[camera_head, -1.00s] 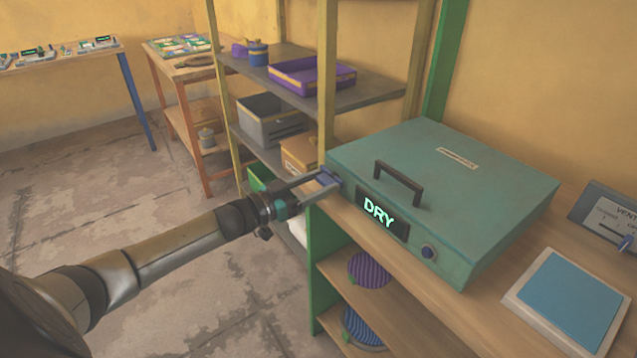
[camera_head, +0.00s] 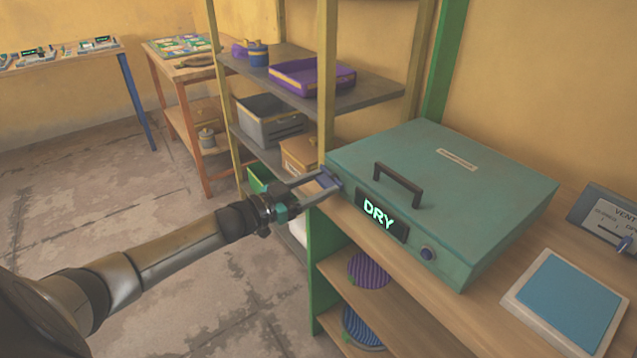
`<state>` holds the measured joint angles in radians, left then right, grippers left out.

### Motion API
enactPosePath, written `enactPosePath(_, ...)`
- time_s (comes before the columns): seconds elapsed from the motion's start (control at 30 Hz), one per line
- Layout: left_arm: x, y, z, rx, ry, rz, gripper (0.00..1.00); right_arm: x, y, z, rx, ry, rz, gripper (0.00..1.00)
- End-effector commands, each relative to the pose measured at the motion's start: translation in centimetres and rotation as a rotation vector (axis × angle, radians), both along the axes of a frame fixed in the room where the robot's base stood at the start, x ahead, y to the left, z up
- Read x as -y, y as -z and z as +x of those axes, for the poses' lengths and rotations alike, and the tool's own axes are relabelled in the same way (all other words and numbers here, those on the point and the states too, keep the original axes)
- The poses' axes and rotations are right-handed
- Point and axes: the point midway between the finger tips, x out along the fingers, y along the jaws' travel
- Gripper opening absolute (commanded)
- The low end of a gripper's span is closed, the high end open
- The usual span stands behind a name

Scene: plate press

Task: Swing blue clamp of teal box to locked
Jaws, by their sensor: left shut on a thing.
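The teal box (camera_head: 470,185) sits on the wooden bench with its lid down. It has a dark handle (camera_head: 398,183) on its lid and a lit display (camera_head: 381,216) reading DRY on its front. The blue clamp (camera_head: 328,180) is at the box's front left corner. My left gripper (camera_head: 322,184) is shut on the blue clamp; the fingers partly hide it. My right gripper is not in view.
A blue pad (camera_head: 569,301) and a grey vent panel (camera_head: 610,220) are to the right. A shelf with a purple tray (camera_head: 312,77) and grey bin (camera_head: 268,120) stands behind my left arm.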

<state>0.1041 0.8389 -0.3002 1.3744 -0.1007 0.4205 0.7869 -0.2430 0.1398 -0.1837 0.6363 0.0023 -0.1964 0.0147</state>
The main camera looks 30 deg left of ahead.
Motion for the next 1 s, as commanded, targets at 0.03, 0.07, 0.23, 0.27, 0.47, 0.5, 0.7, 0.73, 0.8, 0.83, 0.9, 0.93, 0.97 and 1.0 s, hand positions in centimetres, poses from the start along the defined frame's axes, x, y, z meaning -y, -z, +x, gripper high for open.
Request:
enactPosePath(0.03,0.1,-0.1,0.0,0.013,0.002,0.028,0.04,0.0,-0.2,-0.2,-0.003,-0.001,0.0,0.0)
enactPosePath(0.07,0.1,-0.1,0.0,0.023,0.002,0.051,0.04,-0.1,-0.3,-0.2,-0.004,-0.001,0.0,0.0)
enactPosePath(0.23,0.1,-0.1,0.0,0.081,0.0,0.193,0.04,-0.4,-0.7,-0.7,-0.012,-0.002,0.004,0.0)
enactPosePath(0.27,0.2,-0.1,-0.1,0.093,0.001,0.22,0.04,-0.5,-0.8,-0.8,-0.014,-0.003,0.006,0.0)
enactPosePath(0.47,0.2,0.0,-0.1,0.165,0.002,0.395,0.04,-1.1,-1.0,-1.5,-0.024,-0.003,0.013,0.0)
enactPosePath(0.5,0.2,0.0,-0.1,0.18,0.002,0.431,0.04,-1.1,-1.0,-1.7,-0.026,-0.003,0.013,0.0)
enactPosePath(0.7,0.2,0.1,-0.1,0.252,0.001,0.607,0.04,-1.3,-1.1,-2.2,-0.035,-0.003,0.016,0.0)
enactPosePath(0.73,0.2,0.1,-0.1,0.263,0.001,0.633,0.04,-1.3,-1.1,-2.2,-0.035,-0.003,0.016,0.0)
enactPosePath(0.8,0.3,0.2,-0.1,0.289,0.001,0.695,0.04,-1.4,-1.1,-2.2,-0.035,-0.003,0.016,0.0)
enactPosePath(0.83,0.3,0.2,-0.1,0.3,0.001,0.721,0.04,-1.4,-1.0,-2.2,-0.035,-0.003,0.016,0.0)
enactPosePath(0.9,0.3,0.2,-0.1,0.325,0.001,0.782,0.04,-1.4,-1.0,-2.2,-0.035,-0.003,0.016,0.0)
enactPosePath(0.93,0.3,0.2,-0.1,0.336,0.001,0.809,0.04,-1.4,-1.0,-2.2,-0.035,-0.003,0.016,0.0)
enactPosePath(0.97,0.3,0.3,-0.1,0.347,0.001,0.836,0.04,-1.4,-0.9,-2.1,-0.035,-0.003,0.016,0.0)
enactPosePath(1.0,0.3,0.3,-0.1,0.362,0.001,0.871,0.04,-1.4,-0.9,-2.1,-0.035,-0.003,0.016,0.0)
